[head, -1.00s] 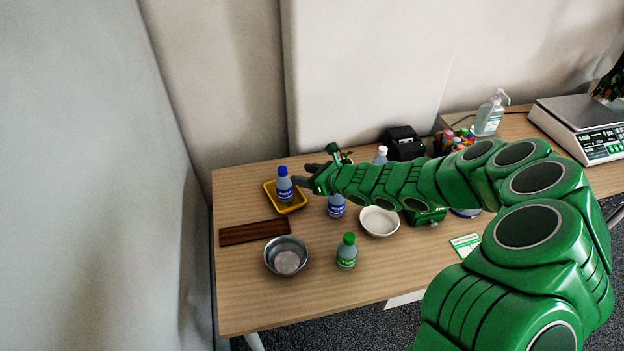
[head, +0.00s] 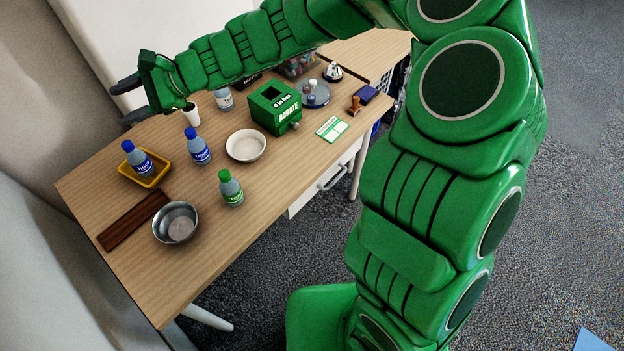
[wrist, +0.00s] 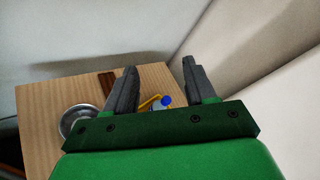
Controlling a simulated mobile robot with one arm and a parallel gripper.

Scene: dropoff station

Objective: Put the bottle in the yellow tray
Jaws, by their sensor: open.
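A blue-capped bottle (head: 137,159) stands in the yellow tray (head: 150,180) at the left of the table in the head view. My gripper (head: 126,102) is open and empty, raised above and behind the tray, apart from the bottle. In the wrist view my two fingers (wrist: 160,85) are spread. The bottle's blue cap (wrist: 166,101) and part of the yellow tray (wrist: 149,102) show between them, with the rest hidden by my gripper body.
A second blue-capped bottle (head: 198,148) stands right of the tray. A white bowl (head: 246,145), green-capped bottle (head: 230,187), metal bowl (head: 176,223), dark wooden board (head: 134,219) and green donation box (head: 274,109) are nearby.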

